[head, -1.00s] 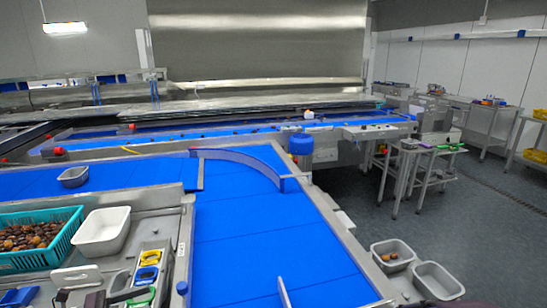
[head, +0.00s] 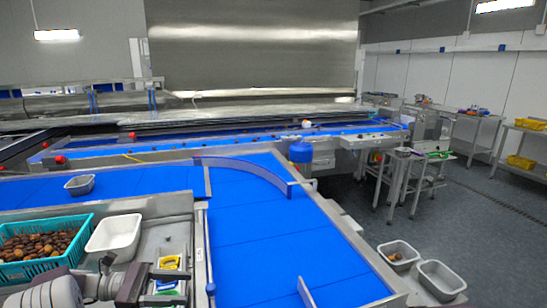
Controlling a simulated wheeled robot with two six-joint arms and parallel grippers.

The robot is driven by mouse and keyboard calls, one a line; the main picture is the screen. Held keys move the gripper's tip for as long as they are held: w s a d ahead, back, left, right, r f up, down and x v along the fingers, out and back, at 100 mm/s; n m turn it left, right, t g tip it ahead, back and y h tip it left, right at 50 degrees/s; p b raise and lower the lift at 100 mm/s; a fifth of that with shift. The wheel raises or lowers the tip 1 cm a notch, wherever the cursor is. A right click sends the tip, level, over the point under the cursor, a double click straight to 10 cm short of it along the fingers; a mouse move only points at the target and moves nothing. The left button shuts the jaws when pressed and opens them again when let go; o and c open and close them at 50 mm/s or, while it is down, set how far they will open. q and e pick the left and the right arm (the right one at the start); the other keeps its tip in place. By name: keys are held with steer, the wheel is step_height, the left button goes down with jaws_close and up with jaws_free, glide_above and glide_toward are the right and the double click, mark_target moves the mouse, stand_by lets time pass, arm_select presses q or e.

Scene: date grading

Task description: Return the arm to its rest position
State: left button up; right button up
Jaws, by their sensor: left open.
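My left gripper (head: 177,285) is at the lower left, with its arm coming in from the bottom left corner. Its two fingers point right and are apart, with nothing visible between them. It is over the steel side bench, in front of a holder with yellow and blue items (head: 169,263), which it partly hides. My right gripper is not in the head view.
A teal crate of dates (head: 88,222) and a white tub (head: 114,234) stand close behind my left arm. The blue belt (head: 262,246) is to the right, with a grey tray (head: 79,185) upstream. Two metal bins (head: 441,279) stand at far right, one holding dates.

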arm_select(q)
steer(key=s+d+m+g+y+p, duration=0.1)
steer(key=s+d+m+g+y, duration=0.2)
steer(key=s+d, duration=0.35)
steer(key=s+d+m+g+y+p, duration=0.1)
steer(key=s+d+m+g+y, duration=0.2)
steer(key=d, duration=0.6)
steer(key=s+a+f+m+y, duration=0.1)
steer(key=s+f+m+y, duration=0.45)
steer(key=s, duration=0.35)
steer(key=w+a+f+m+t+y, duration=0.2)
steer(key=a+f+m+t+y, duration=0.2)
steer(key=a, duration=0.4)
steer(key=shift+a+f+m+t+y, duration=0.2)
steer(key=shift+f+m+t+y, duration=0.25)
steer(key=shift+f+m, duration=0.65)
steer(key=shift+r, duration=0.2)
steer(key=shift+w+a, duration=0.1)
